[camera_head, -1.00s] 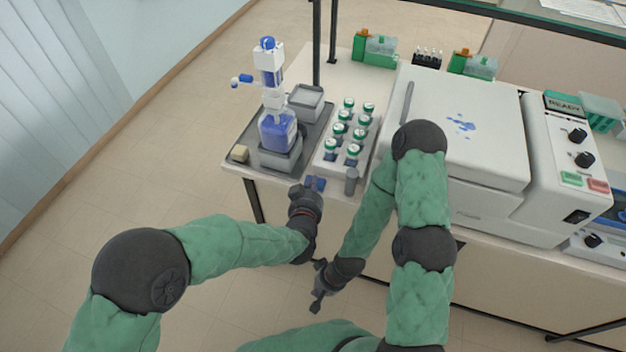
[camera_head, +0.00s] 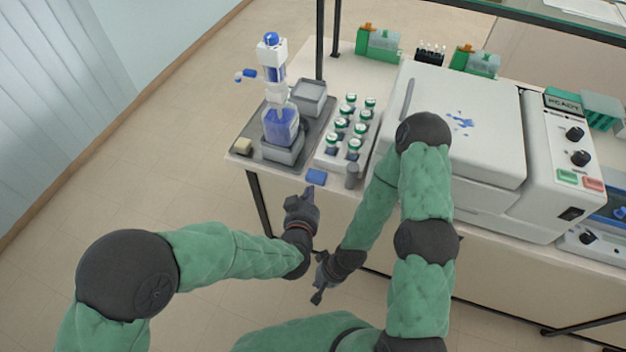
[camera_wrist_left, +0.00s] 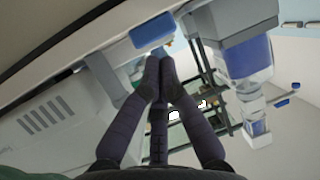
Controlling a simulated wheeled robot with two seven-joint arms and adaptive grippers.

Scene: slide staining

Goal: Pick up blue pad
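The blue pad (camera_head: 316,177) lies flat near the front edge of the bench, in front of the bottle rack. It also shows in the left wrist view (camera_wrist_left: 152,32), beyond my fingertips. My left gripper (camera_head: 309,193) is just in front of the pad and apart from it. In the left wrist view its fingertips (camera_wrist_left: 159,66) come together with nothing between them. My right gripper (camera_head: 318,296) hangs low in front of the bench, away from the pad; its fingers are too small to read.
A white rack (camera_head: 329,163) of green-capped bottles stands behind the pad. A grey cylinder (camera_head: 352,175) stands close on its right. A grey tray (camera_head: 246,133) with a blue dispenser bottle (camera_head: 281,124) is at the left. A large white machine (camera_head: 470,120) fills the right side.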

